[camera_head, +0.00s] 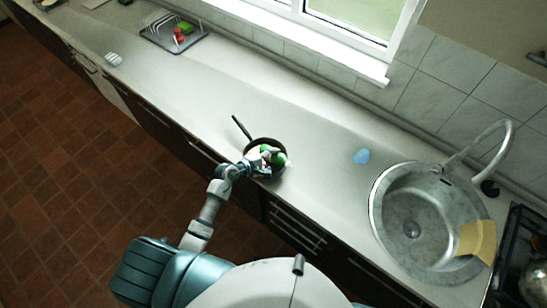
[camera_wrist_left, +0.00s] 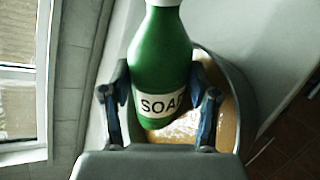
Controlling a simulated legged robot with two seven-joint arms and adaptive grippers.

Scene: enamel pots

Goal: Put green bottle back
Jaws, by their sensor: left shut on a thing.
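The green bottle (camera_head: 279,158) is in the grip of my left gripper (camera_head: 266,157), over the dark pan (camera_head: 252,144) on the counter. The pan (camera_wrist_left: 238,85) shows behind the bottle there, with something tan and shiny inside. I cannot tell whether the bottle touches the pan. My right gripper is not in view.
A round sink (camera_head: 398,220) with a faucet (camera_head: 485,135) and a yellow cloth (camera_head: 477,240) is at the right. A blue item (camera_head: 362,156) lies left of the sink. A dish rack (camera_head: 174,36) stands far left. The counter between rack and pan is mostly clear.

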